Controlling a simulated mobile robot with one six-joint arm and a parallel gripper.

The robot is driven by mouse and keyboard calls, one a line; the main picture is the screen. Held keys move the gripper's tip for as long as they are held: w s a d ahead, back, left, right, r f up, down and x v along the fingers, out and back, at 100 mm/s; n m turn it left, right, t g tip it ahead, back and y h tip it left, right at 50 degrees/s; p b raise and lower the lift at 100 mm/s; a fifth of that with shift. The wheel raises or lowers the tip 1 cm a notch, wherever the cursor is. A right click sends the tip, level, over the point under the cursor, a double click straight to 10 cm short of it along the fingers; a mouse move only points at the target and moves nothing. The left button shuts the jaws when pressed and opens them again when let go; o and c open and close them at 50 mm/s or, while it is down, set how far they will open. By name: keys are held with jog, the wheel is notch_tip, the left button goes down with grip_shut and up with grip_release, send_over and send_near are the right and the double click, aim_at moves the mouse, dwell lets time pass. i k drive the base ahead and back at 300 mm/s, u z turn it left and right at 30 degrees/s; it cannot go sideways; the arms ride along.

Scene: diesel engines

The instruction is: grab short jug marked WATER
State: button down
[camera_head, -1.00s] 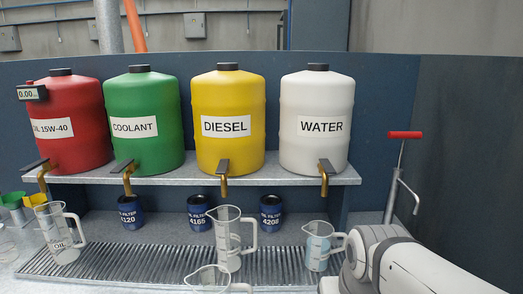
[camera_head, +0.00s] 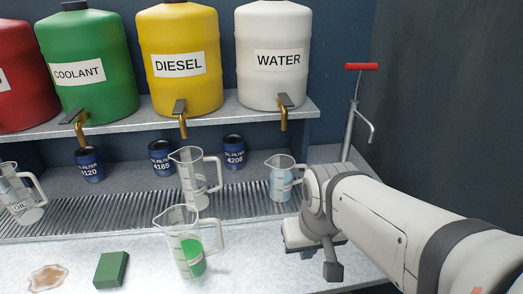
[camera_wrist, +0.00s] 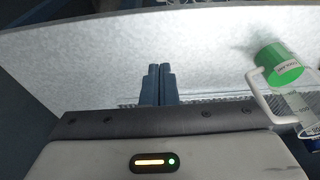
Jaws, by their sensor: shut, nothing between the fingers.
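A clear jug with pale blue liquid (camera_head: 281,182) stands upright on the grate's right end, just behind my arm's end in the head view. Its handle is on the right, and no writing on it is legible. The white tank labelled WATER (camera_head: 272,58) stands on the shelf above it. My gripper (camera_wrist: 157,70) is shut and empty in the wrist view, its blue fingers over the pale bench. In the head view its fingers cannot be made out clearly. The pale blue jug is not clearly visible in the wrist view.
A jug with green liquid (camera_head: 188,245) stands on the bench front; it also shows in the wrist view (camera_wrist: 285,70). A taller jug (camera_head: 194,178) and an OIL jug (camera_head: 20,195) stand left. A green block (camera_head: 111,269) and a brown spill (camera_head: 48,279) lie in front. A red-handled pump (camera_head: 352,110) stands right.

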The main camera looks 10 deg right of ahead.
aim_at(287, 179)
jog(key=u, duration=0.6)
jog(key=k, duration=1.25)
jog(key=z, duration=0.5)
jog(key=i, duration=1)
jog(key=z, duration=0.1)
